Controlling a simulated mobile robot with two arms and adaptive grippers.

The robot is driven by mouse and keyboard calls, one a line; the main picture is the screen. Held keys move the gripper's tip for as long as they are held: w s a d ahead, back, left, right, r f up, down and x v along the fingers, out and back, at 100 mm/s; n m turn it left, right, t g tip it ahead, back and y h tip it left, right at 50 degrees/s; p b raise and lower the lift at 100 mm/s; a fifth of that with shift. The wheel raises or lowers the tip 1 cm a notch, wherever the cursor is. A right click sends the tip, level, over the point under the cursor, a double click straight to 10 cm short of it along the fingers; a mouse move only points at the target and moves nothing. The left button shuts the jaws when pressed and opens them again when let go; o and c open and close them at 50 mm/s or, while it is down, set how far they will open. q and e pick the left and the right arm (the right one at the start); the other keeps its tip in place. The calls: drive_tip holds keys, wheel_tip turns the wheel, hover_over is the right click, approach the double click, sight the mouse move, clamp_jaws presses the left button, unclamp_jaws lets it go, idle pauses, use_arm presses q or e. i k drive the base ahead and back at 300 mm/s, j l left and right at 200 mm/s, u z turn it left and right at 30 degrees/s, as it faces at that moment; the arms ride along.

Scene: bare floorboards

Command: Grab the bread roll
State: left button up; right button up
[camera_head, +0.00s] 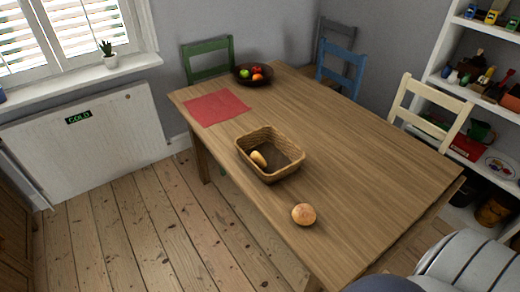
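A round golden-brown bread roll (304,214) lies on the wooden table (370,160), close to its near left edge. A wicker basket (287,175) stands on the table just beyond it, and a small elongated yellowish bread piece (259,158) lies inside the basket. The roll is outside the basket, apart from it. Neither of my grippers is in view. A white and dark rounded part at the bottom right may be part of my own body.
A red placemat (216,107) and a dark fruit bowl (243,80) are toward the table's far end. Green (208,46), blue (341,52) and cream (438,90) chairs stand around it. Shelves line the right side. Floorboards at left are clear.

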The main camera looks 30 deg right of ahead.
sight(303, 214)
drive_tip(key=z, duration=1.35)
